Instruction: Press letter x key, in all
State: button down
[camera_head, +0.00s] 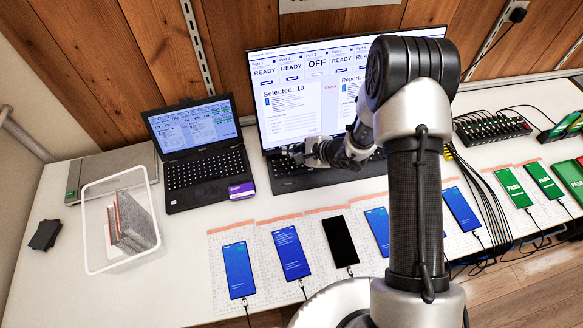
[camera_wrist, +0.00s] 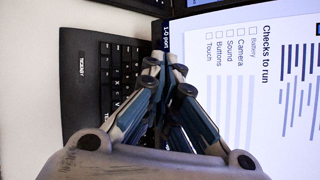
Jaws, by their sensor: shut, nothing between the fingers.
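A black keyboard (camera_head: 290,184) lies on the table in front of the large monitor (camera_head: 290,120). The keyboard also shows in the wrist view (camera_wrist: 84,92), turned sideways, with part of its keys (camera_wrist: 118,75) left of my fingers. The x key's letter is too small to make out for certain, and my gripper hides other keys. My gripper (camera_head: 298,153) is over the keyboard area, close to the monitor's lower edge. In the wrist view my gripper (camera_wrist: 165,62) has its fingertips together and holds nothing. Whether the tips touch a key cannot be told.
A laptop (camera_head: 205,165) stands open to the left. A clear bin (camera_head: 90,265) with grey boards is farther left. Several phones, such as the black one (camera_head: 340,240), lie on mats along the front. The monitor screen (camera_wrist: 250,100) is close beside my fingers.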

jog(key=b, duration=0.5)
send_over(293, 168)
jog(key=s, duration=0.2)
jog(key=f, duration=0.7)
jog(key=shift+w+a+f, duration=0.1)
jog(key=shift+w+f, duration=0.15)
jog(key=shift+f, duration=0.05)
jog(key=shift+f+b, duration=0.4)
jog(key=shift+f, duration=0.15)
jog(key=shift+f, duration=0.15)
jog(key=shift+w+f+b, duration=0.1)
jog(key=shift+f+b, duration=0.2)
jog(key=shift+b, duration=0.45)
jog(key=shift+f+b, duration=0.3)
jog(key=shift+b, duration=0.2)
dwell(0.4)
jog(key=shift+r, duration=0.75)
